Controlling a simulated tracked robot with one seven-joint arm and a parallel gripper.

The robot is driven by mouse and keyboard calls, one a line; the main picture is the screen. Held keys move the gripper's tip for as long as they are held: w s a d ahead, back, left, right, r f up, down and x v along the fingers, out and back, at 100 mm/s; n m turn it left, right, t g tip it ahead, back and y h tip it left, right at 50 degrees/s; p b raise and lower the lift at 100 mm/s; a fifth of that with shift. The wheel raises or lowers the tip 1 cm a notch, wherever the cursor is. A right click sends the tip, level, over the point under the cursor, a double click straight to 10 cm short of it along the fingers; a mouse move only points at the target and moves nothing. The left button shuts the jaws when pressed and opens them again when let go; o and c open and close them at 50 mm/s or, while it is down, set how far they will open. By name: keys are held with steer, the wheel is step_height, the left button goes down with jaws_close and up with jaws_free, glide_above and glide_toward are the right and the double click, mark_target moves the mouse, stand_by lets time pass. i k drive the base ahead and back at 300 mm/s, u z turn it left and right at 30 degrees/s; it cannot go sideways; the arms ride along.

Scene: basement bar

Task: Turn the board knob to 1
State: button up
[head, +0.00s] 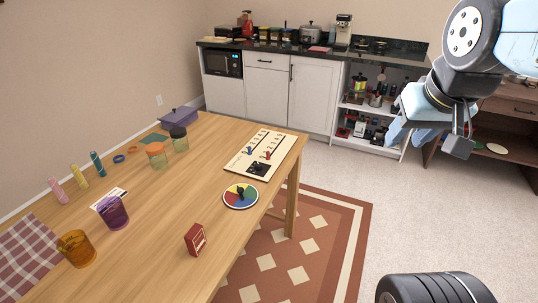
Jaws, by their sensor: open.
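A cream board (278,142) lies flat near the right edge of the wooden table (200,225). It has two numbered slots, one with a blue slider (250,150) and one with a red slider (267,155). A black knob (258,168) sits on a dark square at the board's near end. Its setting is too small to read. My gripper (460,138) is open and empty at the upper right, raised over the floor side, well apart from the board and table.
A round coloured disc with a dark pointer (240,195) lies just in front of the board. A red box (195,239), an orange cup (76,248), a purple cup (113,212) and lidded jars (179,138) stand on the table.

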mark_target(258, 166)
steer(key=z, duration=0.1)
steer(key=i, duration=1)
steer(key=u, duration=0.1)
